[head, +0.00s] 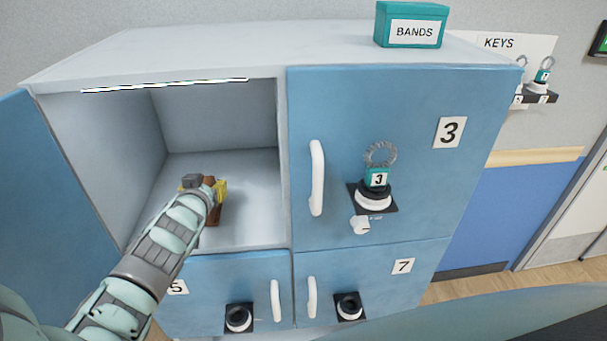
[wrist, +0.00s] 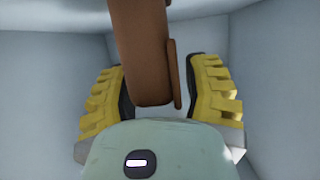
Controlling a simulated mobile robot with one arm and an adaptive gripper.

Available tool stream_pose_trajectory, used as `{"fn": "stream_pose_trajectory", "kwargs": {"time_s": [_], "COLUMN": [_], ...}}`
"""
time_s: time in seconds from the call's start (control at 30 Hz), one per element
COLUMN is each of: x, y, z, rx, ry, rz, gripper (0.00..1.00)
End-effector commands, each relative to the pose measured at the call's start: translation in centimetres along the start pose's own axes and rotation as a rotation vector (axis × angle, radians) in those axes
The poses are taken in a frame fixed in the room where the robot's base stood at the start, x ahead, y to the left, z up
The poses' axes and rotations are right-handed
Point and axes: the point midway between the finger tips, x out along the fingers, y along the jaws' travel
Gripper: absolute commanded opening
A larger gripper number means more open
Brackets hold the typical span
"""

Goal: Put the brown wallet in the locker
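The brown wallet (head: 212,215) is inside the open upper-left locker compartment (head: 250,215). In the wrist view the wallet (wrist: 145,50) sits between the two yellow-ridged fingers of my gripper (wrist: 160,85), with its end close to the palm and a loose flap on its right side. I cannot tell whether the wallet touches the compartment floor.
The open blue door (head: 45,190) stands at the left of the compartment. Closed door 3 (head: 420,120) with its key and wristband is to the right; doors 5 and 7 (head: 375,270) are below. A teal BANDS box (head: 410,24) stands on top. The compartment's right side is free.

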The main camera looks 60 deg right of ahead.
Motion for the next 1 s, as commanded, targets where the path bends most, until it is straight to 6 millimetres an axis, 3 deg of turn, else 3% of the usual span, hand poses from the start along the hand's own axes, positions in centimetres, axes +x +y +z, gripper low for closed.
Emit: {"fn": "stream_pose_trajectory", "kwargs": {"time_s": [0.37, 1.0], "x": [-0.4, -6.1], "y": [-0.2, -0.1], "z": [-0.2, -0.2], "rx": [-0.002, -0.002], "ry": [0.0, 0.002], "rz": [-0.003, -0.002], "gripper": [0.48, 0.48]}}
